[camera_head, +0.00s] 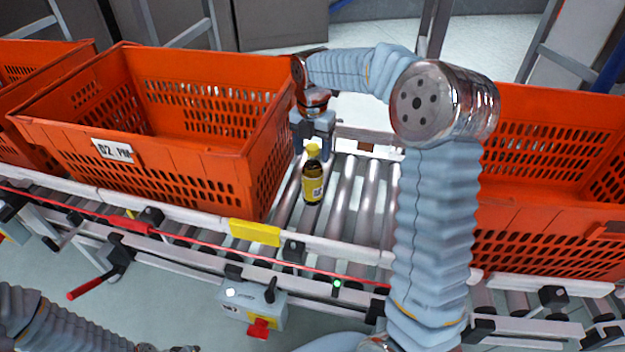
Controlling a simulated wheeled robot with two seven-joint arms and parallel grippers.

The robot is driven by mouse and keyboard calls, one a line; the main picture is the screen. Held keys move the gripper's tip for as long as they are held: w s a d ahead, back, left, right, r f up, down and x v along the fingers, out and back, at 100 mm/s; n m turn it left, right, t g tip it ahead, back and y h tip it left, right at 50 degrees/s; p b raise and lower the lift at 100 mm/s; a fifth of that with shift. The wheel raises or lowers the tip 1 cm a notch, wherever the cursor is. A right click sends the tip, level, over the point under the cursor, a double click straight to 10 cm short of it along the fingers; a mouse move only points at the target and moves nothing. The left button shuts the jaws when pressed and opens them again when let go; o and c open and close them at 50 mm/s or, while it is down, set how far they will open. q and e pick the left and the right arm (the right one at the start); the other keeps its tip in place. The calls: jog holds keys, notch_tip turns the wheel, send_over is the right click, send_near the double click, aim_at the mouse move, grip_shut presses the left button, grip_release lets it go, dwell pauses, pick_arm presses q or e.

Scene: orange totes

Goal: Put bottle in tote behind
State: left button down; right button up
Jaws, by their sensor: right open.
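The bottle (313,184), dark with a yellow cap and a yellow label, stands upright on the conveyor rollers between two orange totes. My right gripper (312,150) is open at the bottle's top, just behind or around the cap; I cannot tell whether its fingers touch it. One orange tote (190,178) with a white label stands to the left of the bottle, and its visible inside looks empty. Another orange tote (545,225) stands to the right, partly behind my right arm.
The roller conveyor (345,200) runs across the view, with a front rail (350,250) and a yellow plate (254,233). A further orange tote (30,65) stands at the far left. Bare rollers lie around the bottle. Grey cabinets (280,22) stand at the back.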

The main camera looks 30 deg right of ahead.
grip_shut()
jog(key=shift+r, duration=0.1)
dwell(1.2)
